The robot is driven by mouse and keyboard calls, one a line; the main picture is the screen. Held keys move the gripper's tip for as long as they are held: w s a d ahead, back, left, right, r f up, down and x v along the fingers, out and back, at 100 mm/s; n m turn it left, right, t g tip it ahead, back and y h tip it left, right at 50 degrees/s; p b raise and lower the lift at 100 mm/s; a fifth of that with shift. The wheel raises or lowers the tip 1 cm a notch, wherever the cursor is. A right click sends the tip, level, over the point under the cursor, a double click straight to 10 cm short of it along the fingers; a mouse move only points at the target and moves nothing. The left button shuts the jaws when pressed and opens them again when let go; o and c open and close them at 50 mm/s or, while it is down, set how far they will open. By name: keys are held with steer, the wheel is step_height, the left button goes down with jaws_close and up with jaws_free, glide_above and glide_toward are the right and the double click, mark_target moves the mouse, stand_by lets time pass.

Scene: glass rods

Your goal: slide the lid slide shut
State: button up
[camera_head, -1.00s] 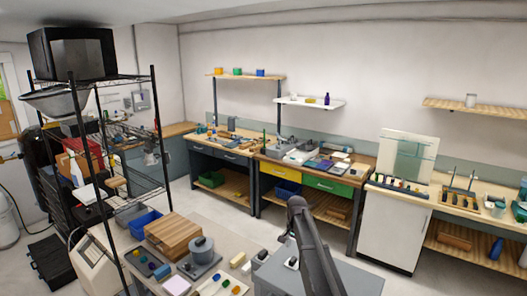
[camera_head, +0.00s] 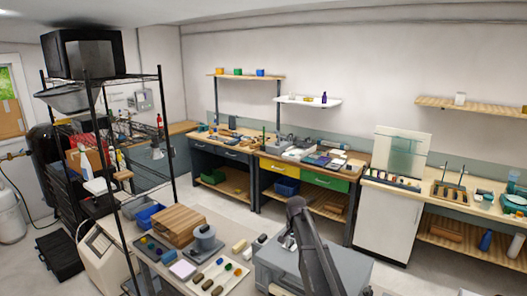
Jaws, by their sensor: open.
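No lid slide can be told apart with certainty at this size. A brown wooden block or box (camera_head: 178,224) with a striped top lies on the near table (camera_head: 232,262). A grey round pot-like thing (camera_head: 205,238) stands just right of it. My arm rises at the bottom centre, its upper joint in front of the far benches. My gripper is not visible, so its place relative to the lid slide cannot be seen.
A black wire rack (camera_head: 168,140) stands at the left. A workbench with yellow and green drawers (camera_head: 325,181) and a white cabinet (camera_head: 383,223) line the far wall. Bare floor (camera_head: 237,215) lies between the near table and the benches.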

steer(key=s+d+f+n+b, duration=0.1)
steer(key=s+f+n+b, duration=0.1)
steer(key=s+f+b, duration=0.4)
steer(key=s+d+f+n+b, duration=0.2)
steer(key=s+f+b, duration=0.4)
steer(key=s, duration=0.9)
steer(key=s+d+f+n+b, duration=0.1)
steer(key=s+f+n+b, duration=0.2)
steer(key=s, duration=0.8)
step_height(320, 180, down, 3)
steer(key=b, duration=0.2)
steer(key=shift+s+d+b, duration=0.3)
steer(key=shift+d+b, duration=0.1)
steer(key=shift+r, duration=0.1)
stand_by(1.3)
steer(key=shift+c, duration=0.2)
stand_by(0.7)
